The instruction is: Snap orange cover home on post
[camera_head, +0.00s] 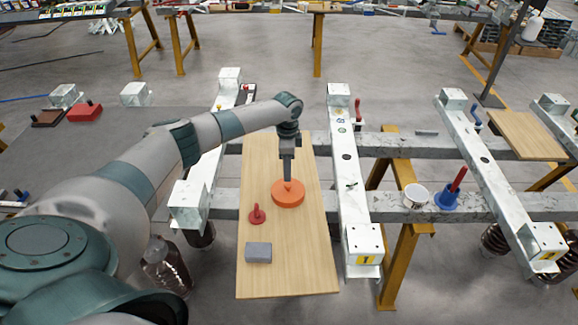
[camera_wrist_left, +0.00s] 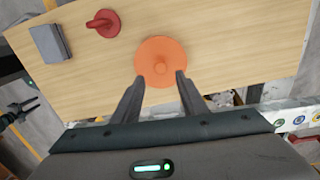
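The orange cover (camera_head: 288,196) is a round disc with a small knob on top, over the wooden board right of its middle. It also shows in the left wrist view (camera_wrist_left: 161,62). I cannot make out a post; whether one is under the cover is hidden. My left gripper (camera_head: 287,180) points straight down at the knob. In the left wrist view its two fingers (camera_wrist_left: 160,79) are spread, with the cover's centre between and beyond their tips. I see no firm grip. My right gripper (camera_wrist_left: 22,108) appears as a small black two-pronged shape, prongs apart, away from the cover.
The wooden board (camera_head: 262,172) also bears a red piece with a handle (camera_head: 257,214) and a grey block (camera_head: 258,252). A metal frame beam (camera_head: 349,180) runs along its right. A white cup (camera_head: 415,195) and a blue piece with a red handle (camera_head: 447,199) stand farther right.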

